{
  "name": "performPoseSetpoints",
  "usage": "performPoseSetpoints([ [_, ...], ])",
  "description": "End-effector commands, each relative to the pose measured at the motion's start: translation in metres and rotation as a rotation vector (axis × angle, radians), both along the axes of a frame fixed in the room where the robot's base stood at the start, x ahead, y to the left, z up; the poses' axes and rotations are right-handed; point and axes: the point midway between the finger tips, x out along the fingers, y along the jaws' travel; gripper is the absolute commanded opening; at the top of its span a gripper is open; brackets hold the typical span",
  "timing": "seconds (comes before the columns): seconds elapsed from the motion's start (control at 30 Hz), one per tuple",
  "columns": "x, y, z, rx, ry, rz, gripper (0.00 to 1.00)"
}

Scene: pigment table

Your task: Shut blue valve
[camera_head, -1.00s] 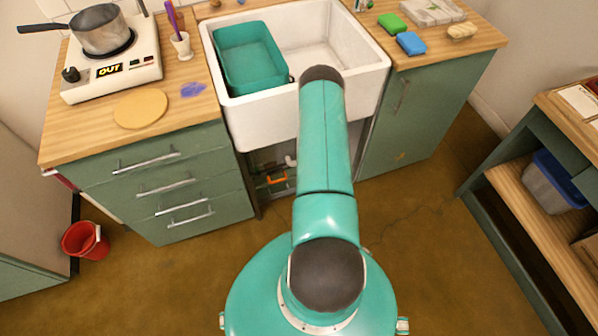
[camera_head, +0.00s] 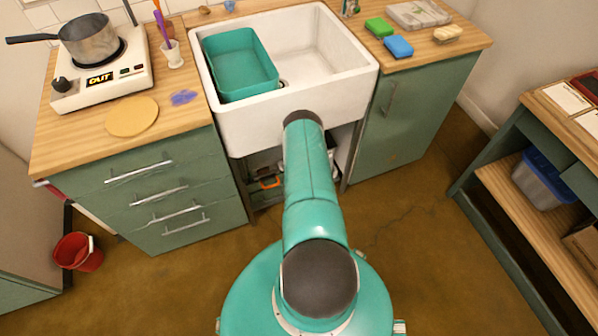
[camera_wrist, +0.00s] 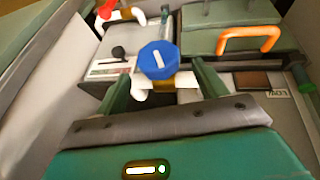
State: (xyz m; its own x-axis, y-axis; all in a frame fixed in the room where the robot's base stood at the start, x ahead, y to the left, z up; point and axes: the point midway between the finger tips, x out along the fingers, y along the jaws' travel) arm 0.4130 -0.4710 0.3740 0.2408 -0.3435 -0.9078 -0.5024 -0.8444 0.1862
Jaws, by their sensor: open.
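The blue valve (camera_wrist: 157,58) shows in the wrist view as a round blue knob with a white bar mark, on a brass and white pipe fitting. My gripper (camera_wrist: 163,76) is open, with its two green fingers apart, one to each side of the knob in the picture. The knob appears just beyond or between the fingertips; I cannot tell the exact depth. No contact shows. In the head view the valve and gripper are hidden behind my arm, which reaches toward the open space under the sink (camera_head: 262,122).
A red valve (camera_wrist: 106,9) on a white pipe is at upper left. A green toolbox with an orange handle (camera_wrist: 248,38) stands to the right, behind the blue valve. A grey box with a black knob (camera_wrist: 118,52) is on the left. Cabinets (camera_head: 165,190) flank the opening.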

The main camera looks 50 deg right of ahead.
Motion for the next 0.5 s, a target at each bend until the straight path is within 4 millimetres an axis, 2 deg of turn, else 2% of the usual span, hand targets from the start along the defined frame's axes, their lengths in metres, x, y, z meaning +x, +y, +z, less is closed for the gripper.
performPoseSetpoints([
  [0.2, 0.004, -0.006, -0.02, -0.001, 0.001, 0.001, 0.71],
  [0.5, 0.006, -0.008, -0.024, 0.0, 0.001, 0.002, 0.71],
])
